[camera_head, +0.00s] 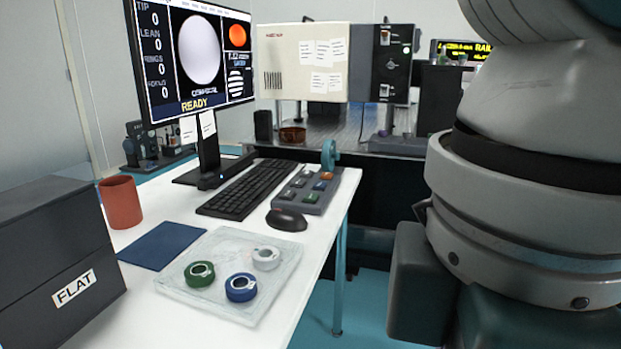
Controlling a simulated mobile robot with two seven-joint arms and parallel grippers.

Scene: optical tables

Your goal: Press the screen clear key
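A grey key panel (307,203) with several coloured keys lies on the white table, right of the black keyboard (250,188). An orange key (326,176) sits near its far right corner. The key labels are too small to read, so I cannot tell which one is the screen clear key. The monitor (195,55) stands behind the keyboard and shows a pale disc, an orange disc and the word READY. My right arm (540,170) fills the right side, away from the panel. Neither gripper's fingers show.
A black mouse (286,220) lies just in front of the panel. A clear tray (190,283) with tape rolls, a blue mat (161,245), a red cup (121,202) and a dark FLAT box (60,265) occupy the near table. A teal tape dispenser (329,155) stands behind the panel.

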